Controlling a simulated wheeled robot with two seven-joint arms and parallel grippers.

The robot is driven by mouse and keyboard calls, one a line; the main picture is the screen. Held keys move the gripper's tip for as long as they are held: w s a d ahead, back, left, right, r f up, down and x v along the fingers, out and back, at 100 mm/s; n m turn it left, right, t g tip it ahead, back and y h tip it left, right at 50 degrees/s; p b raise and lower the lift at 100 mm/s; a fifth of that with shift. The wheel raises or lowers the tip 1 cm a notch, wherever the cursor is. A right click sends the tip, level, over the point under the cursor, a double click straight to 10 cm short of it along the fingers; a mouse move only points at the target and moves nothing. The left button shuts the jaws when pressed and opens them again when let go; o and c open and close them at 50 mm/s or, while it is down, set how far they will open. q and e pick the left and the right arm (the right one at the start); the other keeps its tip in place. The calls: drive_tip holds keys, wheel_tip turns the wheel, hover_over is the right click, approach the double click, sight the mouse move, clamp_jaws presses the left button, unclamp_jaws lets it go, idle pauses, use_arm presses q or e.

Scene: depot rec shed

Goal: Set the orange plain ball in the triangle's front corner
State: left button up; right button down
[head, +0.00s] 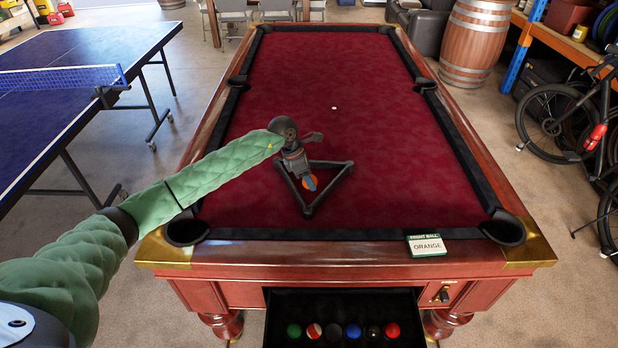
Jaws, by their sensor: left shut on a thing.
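The black triangle rack (333,184) lies on the red cloth of the pool table (385,130), one corner pointing to the near edge. My left gripper (307,182) reaches down over the rack from the upper left. It is shut on the orange ball (311,186), which is mostly hidden by the fingers. In the picture the ball is inside the triangle's outline, a little behind its front corner. I cannot tell whether the ball touches the cloth. No other ball shows in the triangle. My right gripper is not in view.
A card (427,246) reading "FRONT BALL ORANGE" is on the near rail. An open black tray (340,306) below holds several balls, including a green one (294,330) and a blue one (353,331). A small white spot (334,108) marks the cloth. A blue table-tennis table (60,100) stands left.

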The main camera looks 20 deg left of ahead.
use_arm(q)
drive_tip(key=shift+f+b, duration=1.6)
drive_tip(key=shift+f, duration=0.35)
idle(1.8)
drive_tip(key=o, duration=1.1)
